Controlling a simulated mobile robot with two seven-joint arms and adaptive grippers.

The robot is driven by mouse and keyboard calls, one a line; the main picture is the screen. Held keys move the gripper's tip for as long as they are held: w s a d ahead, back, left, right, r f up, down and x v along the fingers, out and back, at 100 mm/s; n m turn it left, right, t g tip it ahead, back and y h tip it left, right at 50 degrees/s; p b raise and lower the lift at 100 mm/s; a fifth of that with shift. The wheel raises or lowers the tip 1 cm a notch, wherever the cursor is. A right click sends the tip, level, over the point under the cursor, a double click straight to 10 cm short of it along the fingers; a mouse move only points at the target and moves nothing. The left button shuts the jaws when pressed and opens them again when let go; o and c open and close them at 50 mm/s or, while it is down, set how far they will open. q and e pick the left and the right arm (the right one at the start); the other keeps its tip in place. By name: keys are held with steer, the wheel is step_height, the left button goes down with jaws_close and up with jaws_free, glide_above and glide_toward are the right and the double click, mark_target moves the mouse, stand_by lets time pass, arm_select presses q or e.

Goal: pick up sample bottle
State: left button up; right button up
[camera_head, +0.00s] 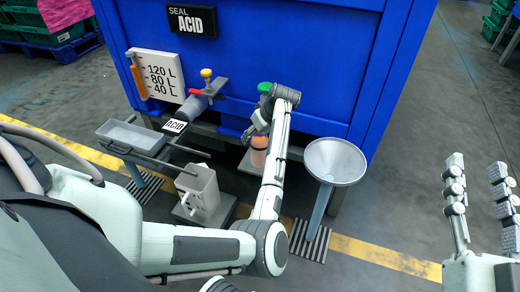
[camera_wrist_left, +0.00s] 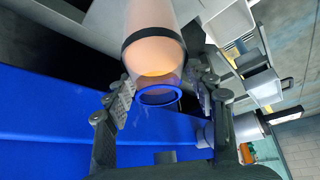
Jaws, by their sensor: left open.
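The sample bottle (camera_head: 258,157) is a pale orange cylinder standing low in front of the blue tank. In the left wrist view the bottle (camera_wrist_left: 152,42) has a black band and a blue ring at its near end. My left gripper (camera_head: 256,128) is open just above the bottle in the head view. In the wrist view its fingers lie on either side of the blue-ringed end, and I cannot tell whether they touch it. My right gripper (camera_head: 477,168) is open and empty at the far right. My left arm partly hides the bottle's surroundings.
The blue tank (camera_head: 290,70) fills the back. A grey funnel (camera_head: 335,162) stands right of my left arm. A white jug (camera_head: 205,190) and a grey tray (camera_head: 128,135) are left. A valve pipe (camera_head: 195,103) sticks out from the tank. The floor at right is open.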

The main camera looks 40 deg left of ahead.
arm_select(q)
jaws_close()
stand_by(0.6)
